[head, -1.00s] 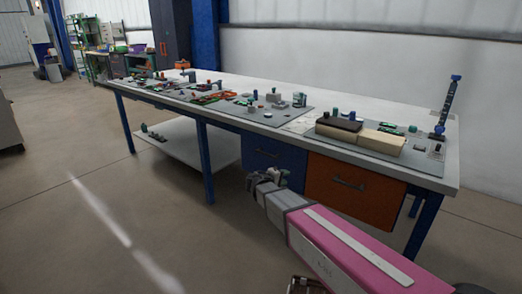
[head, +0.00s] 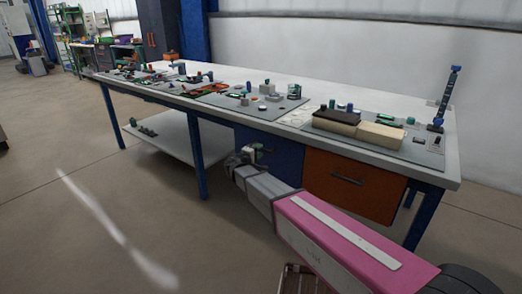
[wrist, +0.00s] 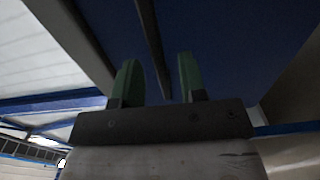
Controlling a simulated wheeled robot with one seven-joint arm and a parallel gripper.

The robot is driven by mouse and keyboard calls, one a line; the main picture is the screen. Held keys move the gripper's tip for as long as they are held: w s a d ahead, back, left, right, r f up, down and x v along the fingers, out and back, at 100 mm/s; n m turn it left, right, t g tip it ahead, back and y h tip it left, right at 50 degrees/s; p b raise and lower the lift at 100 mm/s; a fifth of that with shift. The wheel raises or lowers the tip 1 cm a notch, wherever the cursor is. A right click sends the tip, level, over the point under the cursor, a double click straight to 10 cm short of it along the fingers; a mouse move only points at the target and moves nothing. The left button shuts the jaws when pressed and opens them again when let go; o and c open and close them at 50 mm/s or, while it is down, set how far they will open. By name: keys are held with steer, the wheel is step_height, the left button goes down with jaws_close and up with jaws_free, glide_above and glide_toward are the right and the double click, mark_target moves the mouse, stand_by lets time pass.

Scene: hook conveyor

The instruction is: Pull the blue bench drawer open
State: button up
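The blue drawer (head: 284,158) is under the workbench, left of an orange drawer. It looks shut in the head view. My gripper (head: 245,156) is in front of its left part and hides its handle there. In the wrist view the dark blue drawer front (wrist: 225,45) lies ahead, and a dark bar, seemingly the handle (wrist: 150,45), runs down toward the gap between my two green fingers. My gripper (wrist: 157,68) is open, with space on both sides of the bar. Whether the bar is fully between the fingers, I cannot tell.
The orange drawer (head: 352,184) with its dark handle is just right of my gripper. The workbench top (head: 250,85) carries panels and several small parts. A blue bench leg (head: 199,160) and a low shelf (head: 170,143) are to the left.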

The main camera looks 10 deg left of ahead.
steer(key=shift+x, duration=1.25)
jaws_close()
steer(key=v, duration=2.8)
steer(key=shift+s, duration=0.3)
jaws_free()
steer(key=v, duration=1)
steer(key=shift+s, duration=0.4)
